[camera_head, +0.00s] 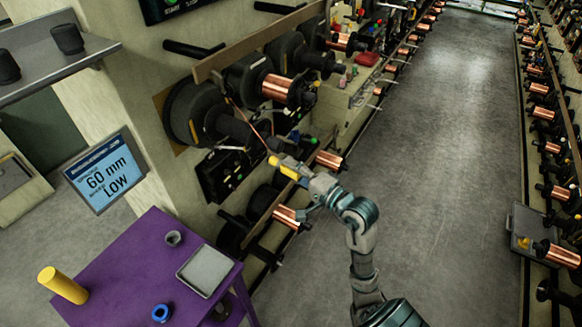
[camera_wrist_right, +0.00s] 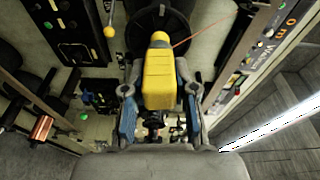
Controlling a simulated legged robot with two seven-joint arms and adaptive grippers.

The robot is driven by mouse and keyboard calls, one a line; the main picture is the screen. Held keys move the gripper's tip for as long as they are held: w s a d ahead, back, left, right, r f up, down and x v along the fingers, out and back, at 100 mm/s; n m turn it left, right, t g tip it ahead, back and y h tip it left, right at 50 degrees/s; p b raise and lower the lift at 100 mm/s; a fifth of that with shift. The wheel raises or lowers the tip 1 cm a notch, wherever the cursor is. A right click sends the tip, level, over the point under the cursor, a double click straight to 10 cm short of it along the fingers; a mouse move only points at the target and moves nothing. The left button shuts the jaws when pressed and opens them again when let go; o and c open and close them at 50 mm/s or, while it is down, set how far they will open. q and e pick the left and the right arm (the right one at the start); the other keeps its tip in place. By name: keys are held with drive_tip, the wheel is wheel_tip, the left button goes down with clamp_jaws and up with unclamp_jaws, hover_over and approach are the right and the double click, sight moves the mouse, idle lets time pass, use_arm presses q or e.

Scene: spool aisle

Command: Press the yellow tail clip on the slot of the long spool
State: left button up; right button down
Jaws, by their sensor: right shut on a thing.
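My right gripper (camera_head: 300,174) is shut on the yellow tail clip (camera_head: 287,168), out in front of the machine wall. In the right wrist view the clip (camera_wrist_right: 158,82) sits between the blue pads of the gripper (camera_wrist_right: 158,108), its narrow rounded end pointing away. Beyond it is a dark round flange (camera_wrist_right: 136,30). In the head view a large dark spool (camera_head: 182,115) with a protruding barrel is left of the clip, apart from it. I cannot tell for sure if it is the long spool, and its slot cannot be made out. My left gripper is not in view.
A thin copper strand (camera_head: 249,124) runs down toward the clip. A copper-wound spool (camera_head: 277,88) is above the gripper. A purple table (camera_head: 125,262) at lower left bears a yellow cylinder (camera_head: 62,285) and grey tray (camera_head: 205,270).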

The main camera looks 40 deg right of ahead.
sight(277, 165)
drive_tip(key=shift+d, duration=0.15)
drive_tip(key=shift+w, duration=0.15)
drive_tip(key=w+a, duration=0.2)
drive_tip(key=w, duration=0.1)
drive_tip(key=w+a, duration=0.1)
drive_tip(key=shift+w+a+r, duration=0.15)
drive_tip(key=shift+a+r, duration=0.1)
drive_tip(key=shift+w, duration=0.2)
drive_tip(key=shift+w+d, duration=0.15)
drive_tip(key=shift+d+f, duration=0.2)
drive_tip(key=shift+d, duration=0.45)
drive_tip(key=shift+a+r, duration=0.2)
drive_tip(key=shift+a, duration=0.55)
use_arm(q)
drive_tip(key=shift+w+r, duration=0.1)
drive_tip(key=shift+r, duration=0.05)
